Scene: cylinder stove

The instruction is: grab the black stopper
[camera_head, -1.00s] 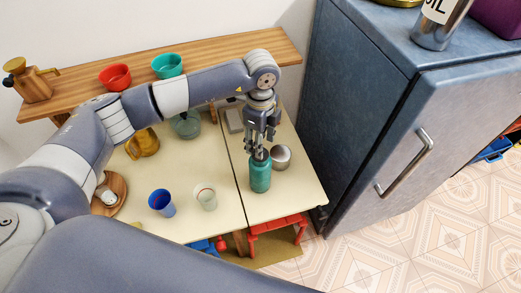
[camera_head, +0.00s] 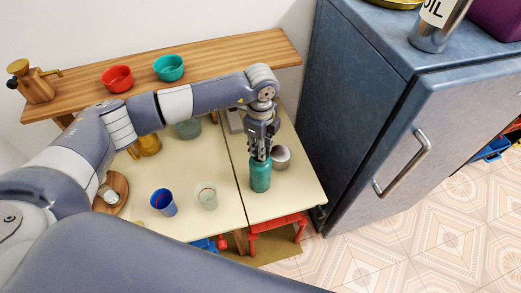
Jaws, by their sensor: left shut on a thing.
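My left gripper (camera_head: 261,151) points down at the top of a teal bottle (camera_head: 260,178) that stands upright near the front of the table's right part. Its fingers are close together, shut at the bottle's mouth. The black stopper is too small and covered by the fingers to be made out clearly; the grip is at its place on the bottle's top. The bottle appears to rest on the table. My right gripper is not in view.
A grey metal round thing (camera_head: 281,157) stands close right of the bottle. A blue cup (camera_head: 163,202) and a pale cup (camera_head: 207,197) stand to the left. A shelf (camera_head: 215,62) with red and teal bowls is behind. A blue-grey fridge (camera_head: 370,120) bounds the right.

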